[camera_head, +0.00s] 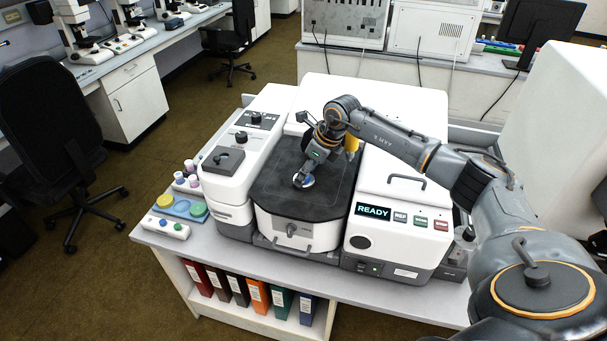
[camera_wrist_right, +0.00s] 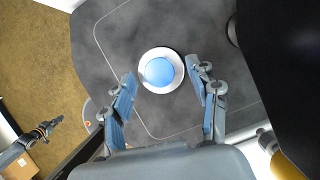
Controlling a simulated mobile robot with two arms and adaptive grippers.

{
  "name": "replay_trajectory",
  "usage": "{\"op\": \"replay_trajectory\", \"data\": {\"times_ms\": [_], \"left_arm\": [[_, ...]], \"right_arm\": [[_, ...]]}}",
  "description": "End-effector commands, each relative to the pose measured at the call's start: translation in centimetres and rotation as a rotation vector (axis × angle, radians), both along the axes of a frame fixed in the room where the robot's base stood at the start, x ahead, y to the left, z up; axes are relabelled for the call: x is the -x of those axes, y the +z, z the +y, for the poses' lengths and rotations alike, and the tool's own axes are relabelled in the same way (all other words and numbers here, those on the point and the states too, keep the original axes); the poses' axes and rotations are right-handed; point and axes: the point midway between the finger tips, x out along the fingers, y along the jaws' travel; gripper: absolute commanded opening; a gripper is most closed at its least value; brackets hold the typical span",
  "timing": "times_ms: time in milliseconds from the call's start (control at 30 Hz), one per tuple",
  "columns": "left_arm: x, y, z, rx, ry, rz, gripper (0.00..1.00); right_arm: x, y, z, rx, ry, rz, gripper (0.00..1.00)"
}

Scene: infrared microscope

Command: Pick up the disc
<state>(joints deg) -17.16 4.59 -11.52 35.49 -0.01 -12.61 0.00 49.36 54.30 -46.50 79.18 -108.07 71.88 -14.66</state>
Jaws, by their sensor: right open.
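The disc (camera_wrist_right: 160,71) is a white round piece with a blue centre. It lies flat on the dark stage (camera_wrist_right: 112,62) of the microscope. In the head view the disc (camera_head: 307,182) shows below my right gripper (camera_head: 303,173), partly covered by it. In the right wrist view my right gripper (camera_wrist_right: 162,76) is open, with one finger to the left of the disc and the other to its right. The fingers look apart from the disc; the height gap is hard to judge. My left gripper is not seen in the head view.
The white microscope housing with a READY display (camera_head: 373,211) stands right of the stage, and a white unit with knobs (camera_head: 240,150) left. Coloured dishes (camera_head: 182,207) and small vials (camera_head: 190,172) sit at the bench's left end. A dark chair (camera_head: 50,125) stands on the floor.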

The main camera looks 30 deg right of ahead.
Motion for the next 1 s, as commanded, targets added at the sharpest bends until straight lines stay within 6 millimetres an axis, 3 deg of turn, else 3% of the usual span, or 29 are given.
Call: {"op": "replay_trajectory", "data": {"times_ms": [100, 300, 767, 933, 1000], "left_arm": [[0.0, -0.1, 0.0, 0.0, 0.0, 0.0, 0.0], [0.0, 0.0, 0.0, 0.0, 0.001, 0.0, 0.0], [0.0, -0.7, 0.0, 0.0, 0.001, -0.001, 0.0], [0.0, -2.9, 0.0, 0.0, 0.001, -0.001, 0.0], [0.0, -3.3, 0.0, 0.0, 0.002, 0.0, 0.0]], "right_arm": [[0.0, 0.0, 0.0, 0.0, 0.0, 0.0, 0.56], [0.0, 0.0, 0.0, -0.001, 0.0, 0.0, 0.17], [0.0, 0.5, 0.0, -0.001, 0.0, -0.002, 0.16], [-0.1, 2.6, 0.0, 0.0, 0.0, -0.008, 0.16], [1.1, 4.2, -0.5, 0.002, -0.001, -0.006, 0.16]]}}
